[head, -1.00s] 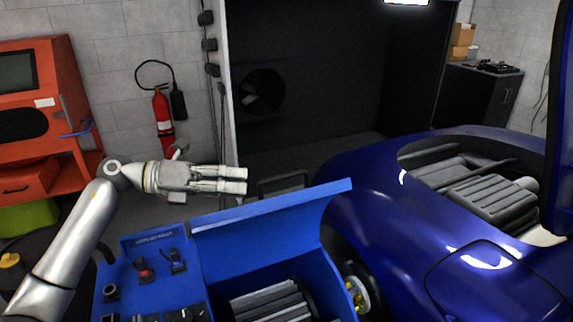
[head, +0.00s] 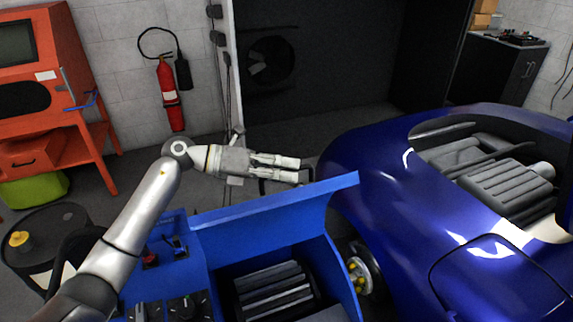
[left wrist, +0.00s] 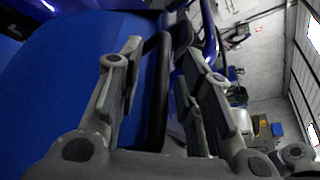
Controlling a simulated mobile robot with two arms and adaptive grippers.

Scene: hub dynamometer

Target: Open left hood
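The blue hood (head: 285,215) of the blue dynamometer unit stands raised and tilted in the head view, baring a dark ribbed part (head: 272,290) inside. Its blue panel also fills the left of the left wrist view (left wrist: 60,85). A black bar handle (left wrist: 157,90) shows between the finger pairs in the left wrist view. My left gripper (head: 298,169) is just beyond the hood's upper edge, with its fingers pointing right. Its fingers (left wrist: 165,85) are spread apart, and I cannot tell whether they touch the bar. My right gripper is not in view.
A blue car (head: 430,200) stands close on the right, beside a hub with yellow parts (head: 358,275). A black drum (head: 48,238), an orange cabinet (head: 40,95) and a red fire extinguisher (head: 170,95) are at the left. Open floor lies behind the hood.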

